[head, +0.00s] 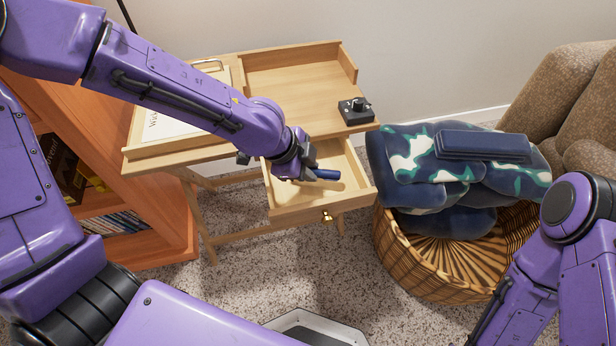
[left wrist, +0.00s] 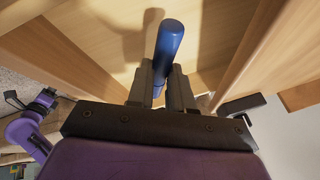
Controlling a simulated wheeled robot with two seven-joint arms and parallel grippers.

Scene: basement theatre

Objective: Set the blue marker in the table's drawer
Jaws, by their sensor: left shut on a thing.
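The blue marker (head: 325,174) is held in my left gripper (head: 308,174), whose jaws are shut on it. The drawer (head: 318,206) of the wooden table (head: 290,82) is pulled open, and the marker is over its inside. In the left wrist view the marker (left wrist: 169,48) sticks out between the two fingers (left wrist: 162,82), with the light wooden drawer bottom behind it and a shadow on the wood. Whether the marker touches the drawer bottom is not clear. My right arm shows at the lower right of the head view, but its gripper is out of view.
A black joystick-like device (head: 356,111) stands on the tabletop's right corner. A wicker basket (head: 440,262) with blue patterned blankets (head: 415,150) and a dark blue box (head: 484,145) is right of the drawer. An orange-brown bookcase (head: 150,215) stands left.

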